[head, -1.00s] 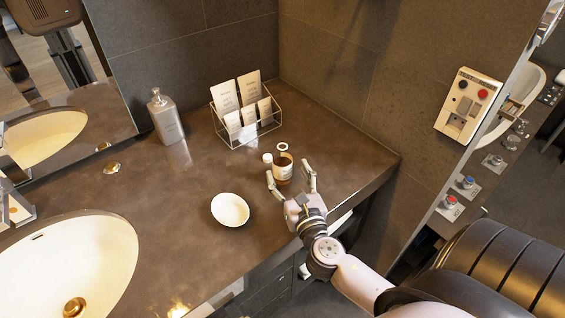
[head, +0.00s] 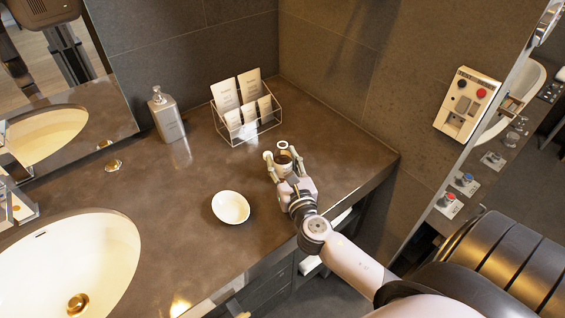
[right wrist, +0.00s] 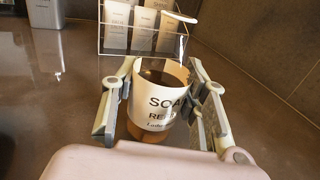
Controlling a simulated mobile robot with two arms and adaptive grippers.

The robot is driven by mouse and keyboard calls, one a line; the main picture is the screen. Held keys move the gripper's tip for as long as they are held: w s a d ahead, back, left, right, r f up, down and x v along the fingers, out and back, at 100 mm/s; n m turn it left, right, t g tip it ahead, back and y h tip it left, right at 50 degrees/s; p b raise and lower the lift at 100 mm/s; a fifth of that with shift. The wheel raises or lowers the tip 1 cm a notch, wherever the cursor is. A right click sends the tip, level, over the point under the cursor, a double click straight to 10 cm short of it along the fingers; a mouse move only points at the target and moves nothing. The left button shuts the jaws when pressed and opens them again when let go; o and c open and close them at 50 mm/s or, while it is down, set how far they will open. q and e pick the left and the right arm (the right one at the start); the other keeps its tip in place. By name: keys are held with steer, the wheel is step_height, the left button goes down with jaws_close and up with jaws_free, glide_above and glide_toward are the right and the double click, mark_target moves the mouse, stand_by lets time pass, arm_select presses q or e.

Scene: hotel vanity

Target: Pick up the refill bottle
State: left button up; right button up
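The refill bottle (head: 284,163) is brown with an open top and a white label, upright on the vanity counter. In the right wrist view the bottle (right wrist: 160,98) shows part of a "SOAP REFILL" label. My right gripper (head: 284,165) is low over the counter, with one finger on each side of the bottle. In the right wrist view the gripper's (right wrist: 160,95) fingers stand apart around the bottle, and a clear firm grip is not visible. The bottle's lower part is partly hidden by the gripper. My left gripper is not in view.
A white dish (head: 230,207) is at the left front. A soap dispenser (head: 166,115) and basin (head: 75,262) are further left. The wall is to the right.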

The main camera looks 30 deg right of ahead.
steer(key=c, duration=0.7)
steer(key=shift+r, duration=0.25)
